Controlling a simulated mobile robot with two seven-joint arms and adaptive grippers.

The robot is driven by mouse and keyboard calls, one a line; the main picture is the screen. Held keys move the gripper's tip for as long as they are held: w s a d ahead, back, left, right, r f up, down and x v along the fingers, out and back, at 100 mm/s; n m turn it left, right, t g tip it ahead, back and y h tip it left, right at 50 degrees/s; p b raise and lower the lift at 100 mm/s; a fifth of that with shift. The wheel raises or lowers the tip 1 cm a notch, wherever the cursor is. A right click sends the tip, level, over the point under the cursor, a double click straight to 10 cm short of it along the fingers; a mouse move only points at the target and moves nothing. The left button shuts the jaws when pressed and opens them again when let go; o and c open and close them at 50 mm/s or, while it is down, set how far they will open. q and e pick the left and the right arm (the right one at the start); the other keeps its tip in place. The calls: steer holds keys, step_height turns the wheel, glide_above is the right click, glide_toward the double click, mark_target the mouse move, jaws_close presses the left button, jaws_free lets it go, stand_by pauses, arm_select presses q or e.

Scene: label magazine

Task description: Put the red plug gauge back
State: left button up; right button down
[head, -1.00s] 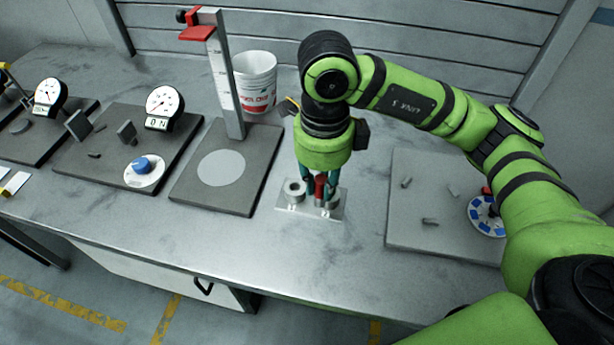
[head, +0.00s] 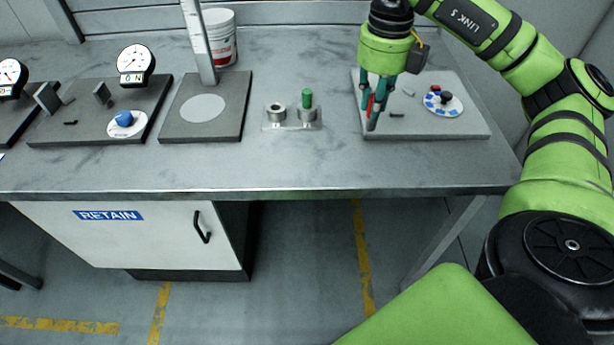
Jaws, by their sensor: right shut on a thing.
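My right gripper (head: 373,118) points down above the left part of the light grey board (head: 465,130) on the right of the bench. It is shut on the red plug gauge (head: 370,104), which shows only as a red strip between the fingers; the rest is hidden. To its left, a small clear plate (head: 292,127) carries two metal rings. The left ring (head: 275,111) has an open hole. A green plug (head: 307,98) stands upright in the right ring (head: 307,114). My left gripper is out of view.
On the grey board lie small grey pieces (head: 397,115) and a white dial with blue patches (head: 443,104). Left of the rings stand a dark base with a tall post (head: 199,45), a white bucket (head: 219,40) and dial gauges (head: 136,64). The bench front is clear.

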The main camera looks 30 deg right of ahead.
steer(key=w+a+f+p, duration=0.1)
steer(key=w+a+f, duration=0.1)
steer(key=w+f, duration=0.1)
steer(key=w+a+f+p, duration=0.2)
steer(key=w+f, duration=0.1)
steer(key=w+a+f+p, duration=0.2)
steer(key=w+f, duration=0.1)
steer(key=f, duration=0.1)
steer(key=shift+a+f, duration=0.1)
steer(key=shift+a, duration=0.2)
steer(key=shift+f+p, duration=0.3)
steer(key=shift+f, duration=0.05)
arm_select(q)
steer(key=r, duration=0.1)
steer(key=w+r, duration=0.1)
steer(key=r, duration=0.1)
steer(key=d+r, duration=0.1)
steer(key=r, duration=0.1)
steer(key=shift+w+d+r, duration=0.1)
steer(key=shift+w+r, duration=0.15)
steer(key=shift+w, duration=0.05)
arm_select(e)
steer(key=shift+f, duration=0.1)
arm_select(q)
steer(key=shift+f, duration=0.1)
arm_select(e)
steer(key=shift+f, duration=0.15)
